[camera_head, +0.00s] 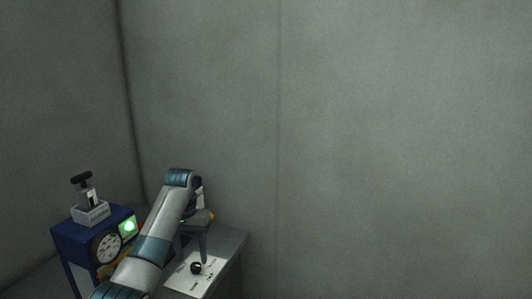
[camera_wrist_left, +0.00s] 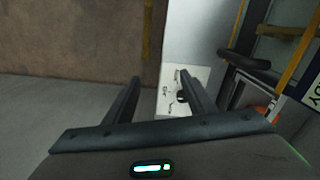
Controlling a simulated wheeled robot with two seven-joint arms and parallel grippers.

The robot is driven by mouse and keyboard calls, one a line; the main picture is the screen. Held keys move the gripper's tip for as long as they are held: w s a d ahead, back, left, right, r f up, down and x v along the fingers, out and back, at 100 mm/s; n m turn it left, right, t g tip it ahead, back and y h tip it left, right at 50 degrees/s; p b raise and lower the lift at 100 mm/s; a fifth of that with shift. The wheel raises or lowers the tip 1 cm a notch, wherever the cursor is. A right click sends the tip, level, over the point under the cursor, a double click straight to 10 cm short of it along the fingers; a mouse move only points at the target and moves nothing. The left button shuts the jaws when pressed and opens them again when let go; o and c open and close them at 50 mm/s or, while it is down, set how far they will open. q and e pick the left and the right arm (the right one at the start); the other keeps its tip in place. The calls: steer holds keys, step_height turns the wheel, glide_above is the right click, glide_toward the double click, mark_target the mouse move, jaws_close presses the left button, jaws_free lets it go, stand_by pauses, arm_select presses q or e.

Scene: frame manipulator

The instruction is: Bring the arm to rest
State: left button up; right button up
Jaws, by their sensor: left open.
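My left arm (camera_head: 157,236) comes in from the lower left in the head view and bends down at its far end. My left gripper (camera_head: 204,252) hangs above a white panel (camera_head: 208,277) with a black knob (camera_head: 196,268). In the left wrist view the two fingers of my left gripper (camera_wrist_left: 160,88) stand wide apart with nothing between them. The knob (camera_wrist_left: 181,96) shows beside the right finger; I cannot tell whether they touch. My right gripper is not in view.
A blue box (camera_head: 75,241) with a round dial (camera_head: 106,248), a lit green lamp (camera_head: 129,226) and a black-handled lever (camera_head: 82,180) on top stands left of my arm. The grey table (camera_head: 229,247) ends just right of the panel. Grey walls (camera_head: 400,130) stand behind.

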arm_select(q)
steer(key=s+d+f+m+t, duration=0.1)
steer(key=s+f+t, duration=0.1)
steer(key=s+f, duration=2.05)
steer(key=s+a+t, duration=0.2)
steer(key=s, duration=2.7)
step_height(320, 180, down, 34)
steer(key=s+g+b, duration=0.2)
steer(key=b, duration=0.3)
steer(key=s+a+f+g+b, duration=0.1)
steer(key=s+a+f+b, duration=0.1)
steer(key=s+f, duration=1.5)
step_height(320, 180, down, 3)
steer(key=shift+a+r+b, duration=0.15)
steer(key=shift+a+b, duration=0.1)
steer(key=shift+b, duration=0.35)
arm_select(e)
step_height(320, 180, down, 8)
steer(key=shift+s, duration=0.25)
